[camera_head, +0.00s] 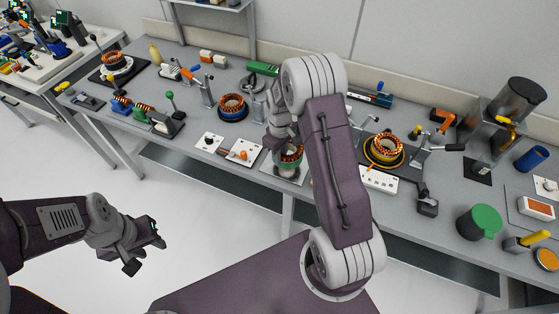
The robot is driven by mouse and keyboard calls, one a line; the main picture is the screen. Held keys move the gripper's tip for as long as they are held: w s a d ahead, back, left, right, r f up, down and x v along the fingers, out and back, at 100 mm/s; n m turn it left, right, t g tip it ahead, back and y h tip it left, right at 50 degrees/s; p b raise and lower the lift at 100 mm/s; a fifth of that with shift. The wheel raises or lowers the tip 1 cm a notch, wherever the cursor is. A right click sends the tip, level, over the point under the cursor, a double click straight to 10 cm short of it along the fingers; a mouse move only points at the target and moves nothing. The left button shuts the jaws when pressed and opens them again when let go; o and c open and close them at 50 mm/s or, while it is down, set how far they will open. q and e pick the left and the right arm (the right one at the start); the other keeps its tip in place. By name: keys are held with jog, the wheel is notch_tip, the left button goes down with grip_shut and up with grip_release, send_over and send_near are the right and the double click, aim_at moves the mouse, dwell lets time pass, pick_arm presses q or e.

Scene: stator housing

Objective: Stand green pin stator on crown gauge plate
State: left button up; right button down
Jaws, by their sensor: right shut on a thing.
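The green pin stator (289,166) shows copper windings above a green band. It is near the front edge of the bench, over a pale plate (298,180) that may be the crown gauge plate. It looks upright, but I cannot tell whether it touches the plate. My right gripper (283,148) is shut on the stator from above, and my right arm hides part of it. My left gripper (147,247) is open and empty, over the floor in front of the bench.
Left of the stator lie two white plates, one with a black knob (208,142) and one with an orange part (243,152). A blue-based stator (233,107) stands behind them. Another copper stator (384,150) and a white power strip (380,180) are to the right.

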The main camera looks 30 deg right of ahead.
jog(key=shift+a, duration=0.2)
notch_tip(320, 180, down, 4)
jog(key=shift+r+p, duration=0.2)
jog(key=shift+p, duration=0.2)
jog(key=shift+w+d+f, duration=0.1)
jog(key=shift+f, duration=0.15)
jog(key=shift+f, duration=0.15)
jog(key=c, duration=1.3)
grip_release()
